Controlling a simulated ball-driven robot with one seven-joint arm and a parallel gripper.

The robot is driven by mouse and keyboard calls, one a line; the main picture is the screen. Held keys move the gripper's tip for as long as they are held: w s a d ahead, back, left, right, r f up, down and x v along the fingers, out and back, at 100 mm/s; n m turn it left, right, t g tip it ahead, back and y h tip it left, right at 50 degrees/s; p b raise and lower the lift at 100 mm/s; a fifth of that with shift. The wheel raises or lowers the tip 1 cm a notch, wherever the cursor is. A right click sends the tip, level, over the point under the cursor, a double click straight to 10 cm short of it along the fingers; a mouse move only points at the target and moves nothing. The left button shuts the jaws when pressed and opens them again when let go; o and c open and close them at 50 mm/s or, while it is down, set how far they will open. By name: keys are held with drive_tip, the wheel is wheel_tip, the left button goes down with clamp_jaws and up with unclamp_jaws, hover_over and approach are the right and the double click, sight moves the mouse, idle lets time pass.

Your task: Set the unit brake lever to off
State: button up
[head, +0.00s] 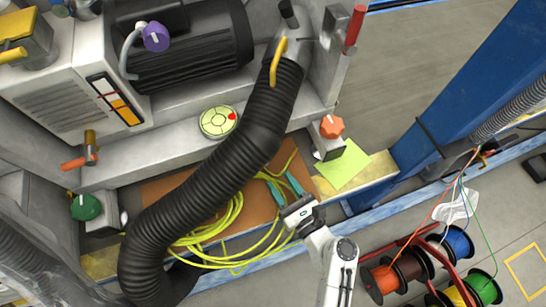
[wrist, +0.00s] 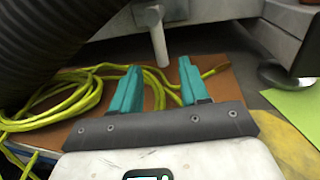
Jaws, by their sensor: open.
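My gripper (head: 283,182) is open and empty, with teal fingers, low in front of the machine over a brown board. In the wrist view its fingers (wrist: 160,78) are spread, and a grey rod (wrist: 158,35) hangs from the machine just beyond and above them. Several handles show in the head view: a red-gripped lever (head: 354,28) at upper right, a yellow handle (head: 277,62) at the hose's top, and an orange handle (head: 78,161) at left. No label shows which is the brake lever, and its setting cannot be told.
A thick black hose (head: 215,165) crosses in front of the machine, left of my gripper. A yellow cable (head: 215,225) lies coiled on the brown board (head: 160,190). An orange knob (head: 331,127) and blue post (head: 480,90) stand right; cable spools (head: 410,268) stand lower right.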

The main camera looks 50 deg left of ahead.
drive_tip(key=shift+s+d, duration=0.15)
drive_tip(key=shift+d, duration=0.7)
drive_tip(key=shift+s+d, duration=0.15)
drive_tip(key=shift+d, duration=0.65)
drive_tip(key=s+d+f+n+g+h, duration=0.1)
drive_tip(key=s+d+n+h, duration=0.2)
drive_tip(key=d+n+h, duration=0.95)
drive_tip(key=s+d+n+g+h, duration=0.1)
drive_tip(key=s+d+n+h, duration=0.35)
drive_tip(key=d, duration=1.65)
drive_tip(key=s+d+r+n, duration=0.3)
drive_tip(key=d+r, duration=0.1)
drive_tip(key=d, duration=0.4)
wheel_tip(320, 180, up, 14)
drive_tip(key=p, duration=1.3)
drive_tip(key=shift+s+d+f+h+p, duration=0.15)
drive_tip(key=shift+d+f+h+p, duration=0.05)
drive_tip(key=shift+d+h+p, duration=0.2)
drive_tip(key=shift+a, duration=0.1)
